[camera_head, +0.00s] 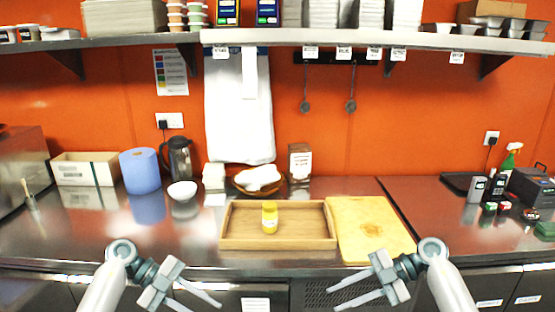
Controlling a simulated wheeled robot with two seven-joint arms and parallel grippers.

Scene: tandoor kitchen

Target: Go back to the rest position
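My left gripper (209,297) is at the lower left of the head view, in front of the counter's front edge. Its two fingers are spread and nothing is between them. My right gripper (340,296) is at the lower right, also in front of the counter edge, with its fingers apart and empty. The two grippers point inward towards each other, with a wide gap between them. Neither touches anything.
A yellow cutting board (372,230) lies right of the tray. A white bowl (183,190), blue paper roll (140,170) and steel jug (179,158) stand left. A loaded shelf (380,40) runs above.

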